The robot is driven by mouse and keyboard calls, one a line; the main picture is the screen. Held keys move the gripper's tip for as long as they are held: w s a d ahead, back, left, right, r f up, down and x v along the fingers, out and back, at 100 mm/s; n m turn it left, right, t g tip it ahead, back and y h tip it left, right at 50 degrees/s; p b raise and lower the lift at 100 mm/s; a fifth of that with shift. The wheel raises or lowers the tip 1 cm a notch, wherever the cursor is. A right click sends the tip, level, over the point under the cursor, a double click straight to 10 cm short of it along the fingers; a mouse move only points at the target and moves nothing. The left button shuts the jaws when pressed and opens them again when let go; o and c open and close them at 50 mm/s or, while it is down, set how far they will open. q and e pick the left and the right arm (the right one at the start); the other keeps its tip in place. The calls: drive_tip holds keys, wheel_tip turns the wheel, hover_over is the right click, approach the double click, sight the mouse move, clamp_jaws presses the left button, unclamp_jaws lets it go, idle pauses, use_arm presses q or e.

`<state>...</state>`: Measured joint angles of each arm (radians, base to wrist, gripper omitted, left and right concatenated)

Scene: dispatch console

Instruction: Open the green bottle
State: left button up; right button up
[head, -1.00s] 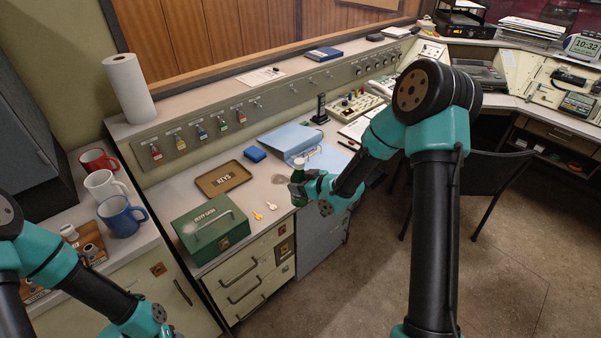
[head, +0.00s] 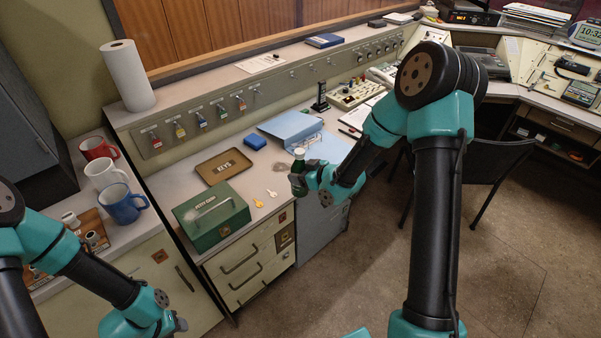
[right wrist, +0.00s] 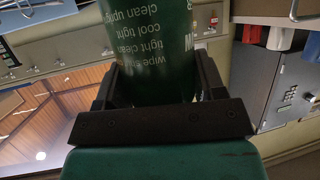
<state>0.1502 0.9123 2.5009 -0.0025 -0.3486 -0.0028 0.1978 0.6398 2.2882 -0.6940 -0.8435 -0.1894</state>
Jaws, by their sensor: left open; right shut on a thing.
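The green bottle (head: 299,162) has a pale cap and stands about upright in my right gripper (head: 298,184), above the front edge of the counter. The gripper hides the bottle's lower part in the head view. In the right wrist view the bottle (right wrist: 150,45) fills the space between the two black fingers, and white printed lines show on it. My right gripper is shut on it. My left gripper (head: 178,325) is at the bottom of the head view, low and far from the bottle. It is open, and its fingers are hardly visible.
A green cash box (head: 212,222), a keys tray (head: 223,166), two small keys (head: 264,199) and a blue folder (head: 291,130) lie on the counter. A red mug (head: 98,149), a white mug (head: 104,174) and a blue mug (head: 123,204) stand at the left.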

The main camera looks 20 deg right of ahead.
sight(296, 163)
drive_tip(key=shift+c, duration=0.8)
drive_tip(key=shift+w+a+r+m+t+h, duration=0.25)
drive_tip(key=shift+w+r+m+h, duration=0.25)
drive_tip(key=shift+m+h, duration=0.1)
drive_tip(key=shift+w+a+r+m+t+h, duration=0.25)
drive_tip(key=shift+w+r+m+h, duration=0.15)
drive_tip(key=shift+r+m+h, duration=0.15)
drive_tip(key=shift+w+a+r+m+t+h, duration=0.15)
drive_tip(key=shift+r+m+h, duration=0.1)
drive_tip(key=shift+m+h, duration=0.15)
drive_tip(key=shift+w+r+m+t+h, duration=0.15)
drive_tip(key=shift+r+m+h, duration=0.1)
drive_tip(key=shift+h, duration=0.2)
drive_tip(key=shift+s+a+r+m+h, duration=0.1)
drive_tip(key=shift+a+r+m+h, duration=0.2)
drive_tip(key=shift+m+h, duration=0.35)
drive_tip(key=shift+s+a+r+m+h, duration=0.4)
drive_tip(key=shift+s+a+m+h, duration=0.2)
drive_tip(key=shift+m+h, duration=0.3)
drive_tip(key=shift+s+a+r+m+h, duration=0.35)
drive_tip(key=shift+s+a+m+h, duration=0.3)
drive_tip(key=shift+h, duration=0.4)
drive_tip(key=shift+s+a+r+m+h, duration=0.45)
drive_tip(key=shift+s+m+h, duration=0.25)
drive_tip(key=shift+m+h, duration=0.25)
